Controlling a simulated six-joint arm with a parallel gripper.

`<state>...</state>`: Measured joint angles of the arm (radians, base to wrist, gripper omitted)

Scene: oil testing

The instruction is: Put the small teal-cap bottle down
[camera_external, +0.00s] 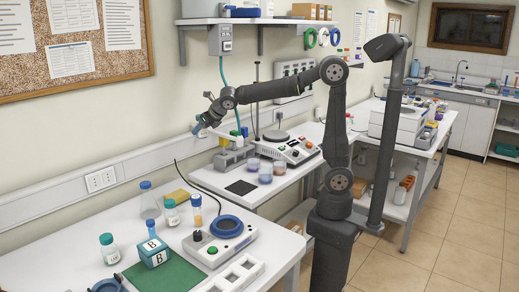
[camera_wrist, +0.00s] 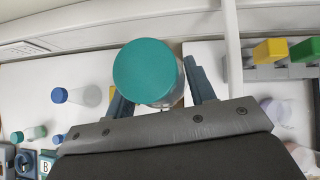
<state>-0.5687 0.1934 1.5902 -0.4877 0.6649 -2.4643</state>
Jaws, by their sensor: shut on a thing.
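The teal-cap bottle (camera_wrist: 145,72) is between the two fingers of my gripper (camera_wrist: 154,82) in the wrist view, seen from above its cap. The cap hides most of the bottle body. In the external view my gripper (camera_external: 203,122) is up at the left end of the outstretched arm, near the wall and above the benches. The held bottle is too small there to make out clearly. Two other teal-cap bottles stand on the near bench, one at the left (camera_external: 108,250) and one farther back (camera_external: 171,214).
The near bench holds a blue-cap flask (camera_external: 149,203), an amber tube (camera_external: 197,212), a box marked B (camera_external: 154,251), a green mat (camera_external: 165,275) and a blue-ringed device (camera_external: 220,243). A rack with yellow (camera_wrist: 270,51) and green (camera_wrist: 305,49) pieces is right of my gripper.

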